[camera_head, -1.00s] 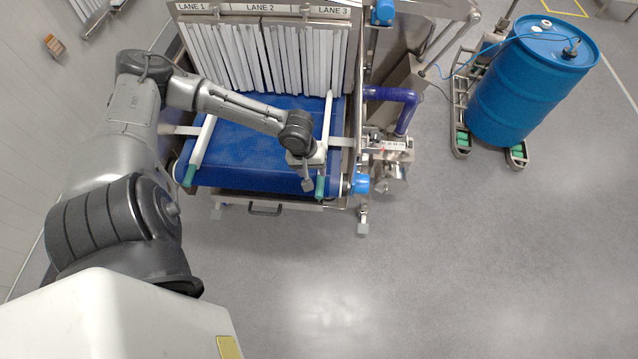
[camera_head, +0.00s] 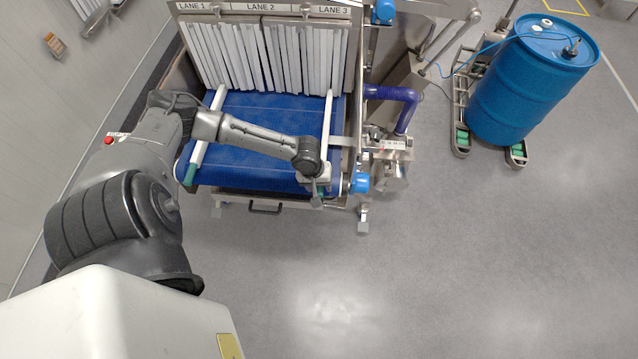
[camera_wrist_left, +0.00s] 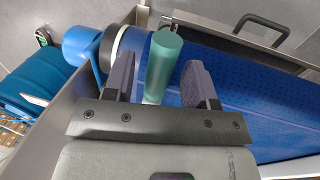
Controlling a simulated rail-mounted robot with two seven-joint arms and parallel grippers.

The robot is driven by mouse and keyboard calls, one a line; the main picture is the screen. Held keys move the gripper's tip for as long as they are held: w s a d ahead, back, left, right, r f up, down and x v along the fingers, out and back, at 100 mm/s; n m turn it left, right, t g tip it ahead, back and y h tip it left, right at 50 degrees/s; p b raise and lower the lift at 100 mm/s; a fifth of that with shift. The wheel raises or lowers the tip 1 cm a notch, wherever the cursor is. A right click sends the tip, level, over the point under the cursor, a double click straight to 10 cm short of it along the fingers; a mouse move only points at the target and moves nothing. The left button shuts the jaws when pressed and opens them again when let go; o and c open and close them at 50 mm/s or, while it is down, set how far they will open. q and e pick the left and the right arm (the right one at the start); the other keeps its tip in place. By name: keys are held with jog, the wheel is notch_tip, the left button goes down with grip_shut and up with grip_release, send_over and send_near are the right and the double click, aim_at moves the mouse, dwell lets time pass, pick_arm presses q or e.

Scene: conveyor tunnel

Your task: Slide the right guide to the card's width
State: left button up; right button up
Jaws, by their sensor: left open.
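The right guide (camera_head: 328,115) is a white bar along the right side of the blue belt (camera_head: 262,125). Its green end grip (camera_wrist_left: 163,62) shows in the left wrist view. My left gripper (camera_head: 318,192) is over the near end of this guide. In the left wrist view its two fingers (camera_wrist_left: 160,72) are apart, one on each side of the green grip, with gaps visible. The left guide (camera_head: 205,135), white with a green end, lies along the belt's left side. I cannot make out a card. My right gripper is not in view.
White curtain strips (camera_head: 265,58) hang at the tunnel mouth under the lane signs. A blue knob (camera_head: 360,183) sits just right of the guide's near end. A metal frame and purple pipe (camera_head: 407,110) stand at the right. A blue drum (camera_head: 530,85) stands beyond, with clear floor in front.

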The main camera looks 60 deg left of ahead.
pick_arm(q)
jog(key=shift+c, duration=0.2)
grip_shut()
jog(key=w+d, duration=0.1)
jog(key=w+d+p, duration=0.1)
jog(key=w, duration=0.1)
jog(key=shift+w, duration=0.2)
dwell(0.3)
jog(key=shift+o, duration=0.2)
grip_release()
